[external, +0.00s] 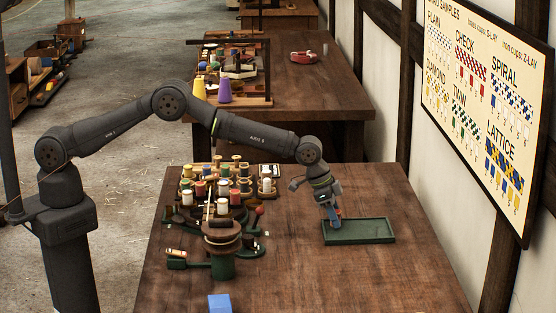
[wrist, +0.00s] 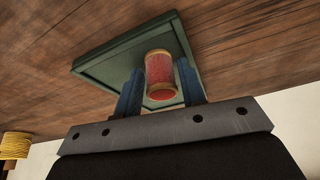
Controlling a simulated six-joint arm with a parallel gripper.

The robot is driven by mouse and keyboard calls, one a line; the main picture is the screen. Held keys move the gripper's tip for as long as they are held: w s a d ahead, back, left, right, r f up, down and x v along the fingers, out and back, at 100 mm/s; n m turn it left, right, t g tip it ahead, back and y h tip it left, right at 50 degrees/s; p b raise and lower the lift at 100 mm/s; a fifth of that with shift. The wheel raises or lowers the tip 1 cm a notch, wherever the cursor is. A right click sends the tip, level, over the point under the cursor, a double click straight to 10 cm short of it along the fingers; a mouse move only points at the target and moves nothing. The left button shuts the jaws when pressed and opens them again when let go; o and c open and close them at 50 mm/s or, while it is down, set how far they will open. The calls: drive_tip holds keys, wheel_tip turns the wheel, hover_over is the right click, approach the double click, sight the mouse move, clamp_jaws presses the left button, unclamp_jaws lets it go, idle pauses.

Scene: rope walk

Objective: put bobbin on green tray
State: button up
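The bobbin, wound in red with tan ends, sits between the two blue fingers of my gripper (wrist: 161,85) in the wrist view (wrist: 160,76). The green tray (wrist: 95,68) is behind the bobbin there. In the external view my gripper (external: 334,220) points down over the left part of the green tray (external: 372,239), and a little of the red bobbin shows by the fingers. I cannot tell whether the bobbin touches the tray floor.
Left of the tray, a dark green stand (external: 223,265) and several coloured bobbins crowd the table. A yellow spool (wrist: 15,145) shows at the wrist view's lower left. The table right and in front of the tray is clear.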

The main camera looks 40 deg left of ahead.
drive_tip(key=shift+a+r, duration=0.1)
drive_tip(key=shift+r, duration=0.4)
drive_tip(key=v, duration=1.1)
drive_tip(key=shift+s, duration=0.2)
drive_tip(key=shift+a, duration=0.1)
drive_tip(key=x, duration=1.1)
drive_tip(key=shift+w+d+f, duration=0.15)
drive_tip(key=shift+d+f, duration=0.05)
drive_tip(key=shift+f, duration=0.15)
drive_tip(key=shift+r, duration=1.05)
